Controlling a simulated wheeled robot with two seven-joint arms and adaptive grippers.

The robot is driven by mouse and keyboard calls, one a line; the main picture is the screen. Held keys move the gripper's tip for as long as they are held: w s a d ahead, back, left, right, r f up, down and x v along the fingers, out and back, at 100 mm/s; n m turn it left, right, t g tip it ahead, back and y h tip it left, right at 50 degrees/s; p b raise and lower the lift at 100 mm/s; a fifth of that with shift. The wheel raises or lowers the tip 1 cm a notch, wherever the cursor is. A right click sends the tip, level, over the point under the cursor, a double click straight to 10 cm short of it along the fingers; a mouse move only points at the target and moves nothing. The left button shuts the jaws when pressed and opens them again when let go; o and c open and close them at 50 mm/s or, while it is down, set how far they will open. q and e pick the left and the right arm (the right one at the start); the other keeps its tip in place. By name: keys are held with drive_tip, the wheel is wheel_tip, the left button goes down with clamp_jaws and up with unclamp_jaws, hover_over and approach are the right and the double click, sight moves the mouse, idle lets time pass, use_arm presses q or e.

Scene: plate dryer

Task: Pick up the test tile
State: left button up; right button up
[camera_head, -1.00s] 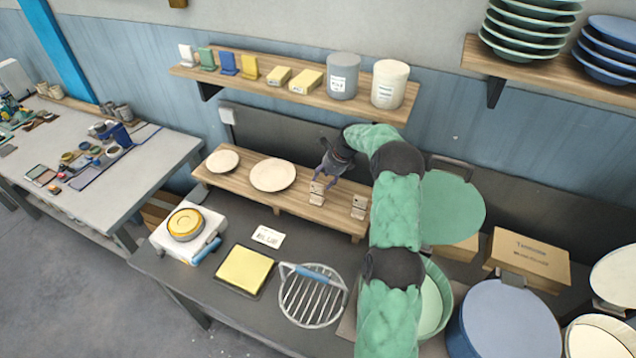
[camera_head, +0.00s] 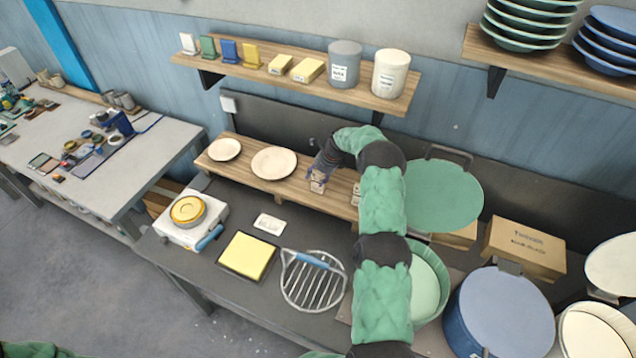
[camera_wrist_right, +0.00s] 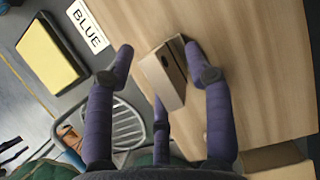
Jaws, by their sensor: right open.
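A small pale, beige test tile (camera_head: 317,186), L-shaped, stands on the low wooden board (camera_head: 236,170). A second similar tile (camera_head: 356,196) stands to its right, partly hidden by my right arm. My right gripper (camera_head: 321,170) is right at the first tile and covers part of it. My left gripper is out of view.
Two cream plates (camera_head: 274,163) lie on the board's left part. White, green, blue and yellow tiles (camera_head: 229,51) stand on the upper shelf. A white card (camera_head: 268,224), reading BLUE in the wrist view, a yellow pad (camera_head: 247,256) and a wire rack (camera_head: 314,282) lie in front.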

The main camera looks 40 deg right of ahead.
clamp_jaws()
drive_tip(key=shift+r, duration=0.1)
